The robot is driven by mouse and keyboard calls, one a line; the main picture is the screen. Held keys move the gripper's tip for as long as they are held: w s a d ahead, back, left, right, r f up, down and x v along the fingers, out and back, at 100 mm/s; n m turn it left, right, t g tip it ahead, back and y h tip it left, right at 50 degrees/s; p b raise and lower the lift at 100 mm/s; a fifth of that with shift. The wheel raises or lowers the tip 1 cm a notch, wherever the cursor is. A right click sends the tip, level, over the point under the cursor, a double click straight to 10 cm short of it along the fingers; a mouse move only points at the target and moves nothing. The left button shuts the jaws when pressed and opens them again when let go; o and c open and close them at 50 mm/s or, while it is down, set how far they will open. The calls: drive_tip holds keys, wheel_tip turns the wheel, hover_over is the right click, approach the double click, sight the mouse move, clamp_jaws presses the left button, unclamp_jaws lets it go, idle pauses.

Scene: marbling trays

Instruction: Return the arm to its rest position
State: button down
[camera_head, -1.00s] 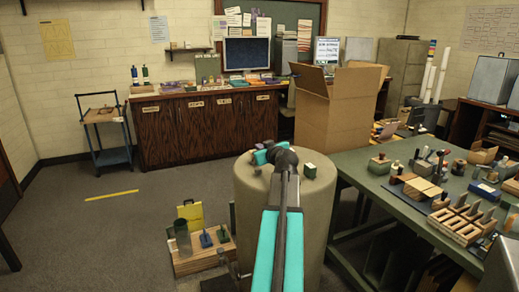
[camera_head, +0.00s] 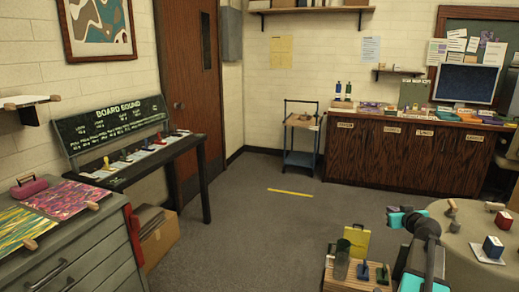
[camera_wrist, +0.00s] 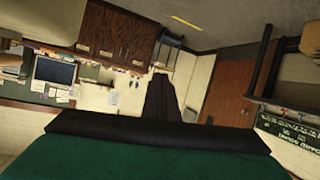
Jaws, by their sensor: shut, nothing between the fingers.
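My arm, in teal and dark grey, rises from the bottom edge at the right of the head view and bends at a dark joint. The far end of the arm is not clearly visible there. In the wrist view my gripper (camera_wrist: 160,88) shows as a dark, narrow shape at the centre, its fingers together with nothing seen between them. A dark bar and a green surface fill the bottom of that view; I cannot tell what they are. No object is seen touching the fingers.
A round tan table (camera_head: 457,262) with small blocks and tools stands close beside my arm. A wooden crate (camera_head: 345,285) with tools sits on the floor left of it. A grey drawer cabinet (camera_head: 75,262) and dark bench (camera_head: 125,178) line the left.

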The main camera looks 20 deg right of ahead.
drive_tip(key=w+a+f+n+g+y+p, duration=0.15)
drive_tip(key=w+a+f, duration=0.25)
drive_tip(key=a+f, duration=0.6)
drive_tip(key=w+a+f+n+g+y, duration=0.1)
drive_tip(key=w+a+f+n+y, duration=0.2)
drive_tip(key=a+f, duration=0.75)
drive_tip(key=s+a+f+g+y+p, duration=0.1)
drive_tip(key=s+a+f, duration=0.1)
drive_tip(key=a+f, duration=0.45)
drive_tip(key=s+a+f+n+g+y, duration=0.1)
drive_tip(key=a+f+g, duration=0.15)
drive_tip(key=a, duration=0.75)
drive_tip(key=s+a+f+g+y+p, duration=0.1)
drive_tip(key=s+a+f+y, duration=0.1)
drive_tip(key=a+f, duration=0.5)
drive_tip(key=s+a+f+n+g, duration=0.1)
drive_tip(key=s+a+f+g, duration=0.2)
drive_tip(key=s+a+f, duration=0.45)
drive_tip(key=s+a+f+n+g, duration=0.1)
drive_tip(key=s+a+f+g, duration=0.25)
drive_tip(key=s+a, duration=0.7)
drive_tip(key=s+d+m+g+h, duration=0.1)
drive_tip(key=s+d+m+g, duration=0.1)
drive_tip(key=s, duration=0.7)
drive_tip(key=s+d+f+m+g+h+p, duration=0.1)
drive_tip(key=s+d+m+g+h, duration=0.1)
drive_tip(key=s, duration=0.8)
drive_tip(key=shift+s+d+f+g, duration=0.2)
drive_tip(key=shift+d+g, duration=0.15)
drive_tip(key=shift+d, duration=0.2)
